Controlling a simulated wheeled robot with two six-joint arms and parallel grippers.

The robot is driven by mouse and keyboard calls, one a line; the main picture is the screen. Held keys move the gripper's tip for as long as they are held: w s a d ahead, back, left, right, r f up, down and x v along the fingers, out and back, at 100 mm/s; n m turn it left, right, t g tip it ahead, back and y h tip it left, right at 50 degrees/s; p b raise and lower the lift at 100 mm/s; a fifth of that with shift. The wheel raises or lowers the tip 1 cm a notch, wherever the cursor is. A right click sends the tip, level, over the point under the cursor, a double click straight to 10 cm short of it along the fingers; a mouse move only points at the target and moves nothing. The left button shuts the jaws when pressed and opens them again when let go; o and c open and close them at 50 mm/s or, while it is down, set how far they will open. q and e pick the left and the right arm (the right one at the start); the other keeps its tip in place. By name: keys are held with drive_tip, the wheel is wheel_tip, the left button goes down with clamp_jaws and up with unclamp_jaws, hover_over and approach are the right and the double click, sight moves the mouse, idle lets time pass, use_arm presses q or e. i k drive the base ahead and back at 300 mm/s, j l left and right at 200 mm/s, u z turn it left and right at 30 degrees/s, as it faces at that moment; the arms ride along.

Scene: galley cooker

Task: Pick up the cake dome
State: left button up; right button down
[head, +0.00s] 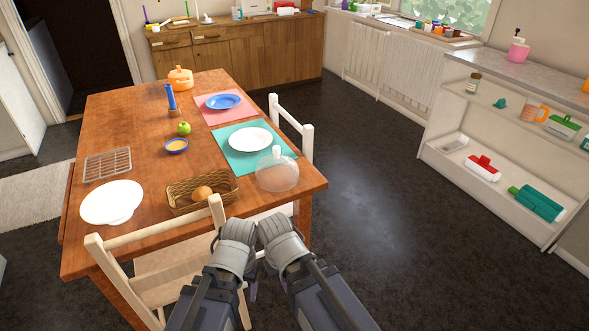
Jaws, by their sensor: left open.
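The cake dome (277,172) is clear with a small knob on top. It stands upright on the near right corner of the wooden table, close to the teal placemat's near edge. My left gripper (236,232) is open, in front of the table's near edge, below and left of the dome in the picture. My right gripper (280,230) is beside it, below the dome in the picture. Neither touches the dome. The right fingers are too hidden to tell their state. A white stand-like plate (112,200) is at the table's near left.
A wicker basket (182,207) with a bread roll (202,193) lies left of the dome. A white plate (250,139) is on the teal placemat (226,158) behind it. The floor to the right is clear.

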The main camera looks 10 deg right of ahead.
sight(276, 172)
drive_tip(key=l+z, duration=0.15)
drive_tip(key=l, duration=0.45)
drive_tip(key=i+l+z, duration=0.15)
drive_tip(key=l, duration=0.4)
drive_tip(key=l+z, duration=0.15)
drive_tip(key=l, duration=0.45)
